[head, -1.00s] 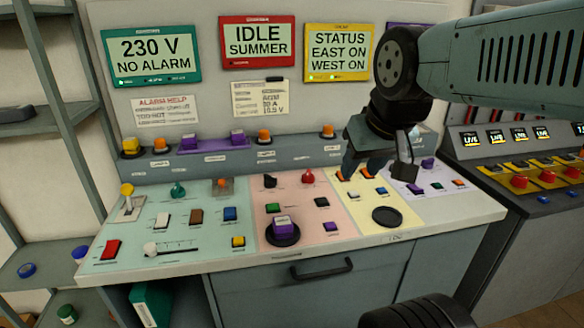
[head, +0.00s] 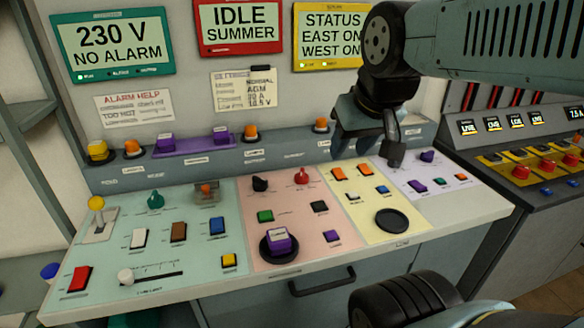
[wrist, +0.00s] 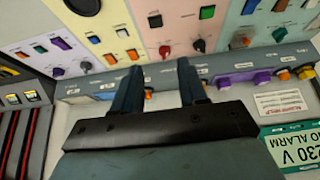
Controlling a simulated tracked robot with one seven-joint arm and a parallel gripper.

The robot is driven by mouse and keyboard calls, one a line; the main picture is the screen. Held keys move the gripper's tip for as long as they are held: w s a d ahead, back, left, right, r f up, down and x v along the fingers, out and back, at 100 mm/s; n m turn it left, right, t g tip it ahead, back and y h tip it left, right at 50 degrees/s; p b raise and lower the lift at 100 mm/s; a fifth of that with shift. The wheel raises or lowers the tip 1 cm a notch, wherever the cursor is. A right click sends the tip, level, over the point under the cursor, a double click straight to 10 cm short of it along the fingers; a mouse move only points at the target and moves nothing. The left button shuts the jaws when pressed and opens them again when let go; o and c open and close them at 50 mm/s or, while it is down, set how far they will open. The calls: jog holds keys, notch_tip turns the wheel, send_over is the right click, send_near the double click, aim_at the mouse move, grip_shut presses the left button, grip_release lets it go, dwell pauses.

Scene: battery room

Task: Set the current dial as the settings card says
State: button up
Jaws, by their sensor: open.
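The settings card (head: 243,90) is a cream sheet on the back wall under the red screen; I partly read "AGM", a current that looks like 20 or 30 A, and a voltage ending in .5 V. I cannot tell which knob is the current dial, as the labels are too small. On the sloped desk are a teal knob (head: 155,201), a black knob (head: 260,184) and a red knob (head: 303,177). The red knob (wrist: 165,50) and black knob (wrist: 198,46) also show in the wrist view. My gripper (head: 365,152) is open and empty, above the yellow section's back edge.
A row of coloured lamps and purple blocks lines the ledge (head: 110,180) behind the desk. A purple block sits on a round black pad (head: 279,250) in the pink section. Another pad (head: 391,221) is empty. A second console (head: 540,165) stands at right.

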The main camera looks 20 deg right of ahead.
jog(key=shift+o, duration=1.4)
jog(key=shift+w, duration=0.15)
jog(key=shift+o, duration=0.7)
jog(key=shift+w+r, duration=0.1)
jog(key=shift+w, duration=0.25)
jog(key=shift+o, duration=0.9)
jog(key=w+f+m+g, duration=0.1)
jog(key=w+m+g, duration=0.2)
jog(key=w, duration=1)
jog(key=shift+w+d+f, duration=0.25)
jog(key=shift+f, duration=0.05)
jog(key=m+g, duration=0.3)
jog(key=m, duration=0.1)
send_over(301, 172)
notch_tip(301, 172, down, 10)
jog(key=r, duration=0.1)
notch_tip(301, 172, down, 14)
jog(key=shift+r, duration=0.1)
jog(key=shift+c, duration=0.2)
